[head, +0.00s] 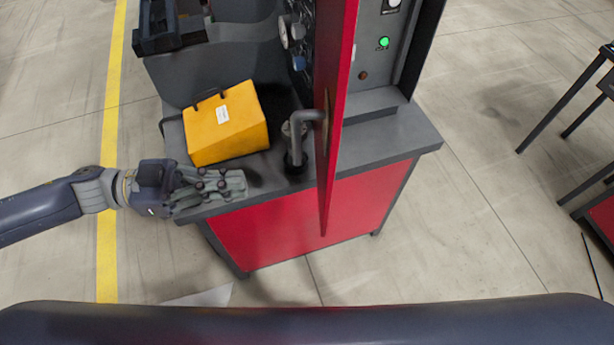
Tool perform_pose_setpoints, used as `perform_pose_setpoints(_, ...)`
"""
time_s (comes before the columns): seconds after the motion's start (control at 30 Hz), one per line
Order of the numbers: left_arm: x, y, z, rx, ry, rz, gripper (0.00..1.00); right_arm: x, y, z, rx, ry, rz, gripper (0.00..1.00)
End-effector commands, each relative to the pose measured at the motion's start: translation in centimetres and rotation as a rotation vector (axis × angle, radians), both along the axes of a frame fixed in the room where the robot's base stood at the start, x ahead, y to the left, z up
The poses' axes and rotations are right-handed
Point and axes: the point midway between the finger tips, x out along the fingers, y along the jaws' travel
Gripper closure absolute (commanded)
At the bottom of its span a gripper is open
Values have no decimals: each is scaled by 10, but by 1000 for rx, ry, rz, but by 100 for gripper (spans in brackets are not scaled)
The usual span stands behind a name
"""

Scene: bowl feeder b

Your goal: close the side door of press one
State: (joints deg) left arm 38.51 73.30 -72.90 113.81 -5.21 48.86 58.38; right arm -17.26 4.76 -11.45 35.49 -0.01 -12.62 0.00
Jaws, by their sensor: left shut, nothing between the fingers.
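The press (400,128) is a grey machine with a red lower front panel. Its side door (338,90) is a tall red panel seen almost edge-on, standing out from the machine toward me, so it looks open. My right gripper does not show.
A yellow box (225,124) with a white label stands on the ledge just behind my left gripper. A dark device (170,24) is at the top left. A green light (383,42) glows on the control panel. Table legs (562,105) stand at the far right, with open floor between.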

Motion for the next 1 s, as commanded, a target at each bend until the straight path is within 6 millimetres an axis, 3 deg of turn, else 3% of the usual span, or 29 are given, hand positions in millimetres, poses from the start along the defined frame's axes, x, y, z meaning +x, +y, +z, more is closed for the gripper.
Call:
perform_pose_setpoints(0.3, 1, -68, 6, -5, -2, -4, 100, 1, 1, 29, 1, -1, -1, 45)
perform_pose_setpoints(0.5, 2, -101, 5, -4, -1, -2, 100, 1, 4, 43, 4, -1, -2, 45)
perform_pose_setpoints(0.7, 3, -120, 2, -2, -2, 0, 100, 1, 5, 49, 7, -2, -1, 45)
perform_pose_setpoints(1.0, 3, -124, 1, -1, -2, 1, 100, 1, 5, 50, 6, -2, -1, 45)
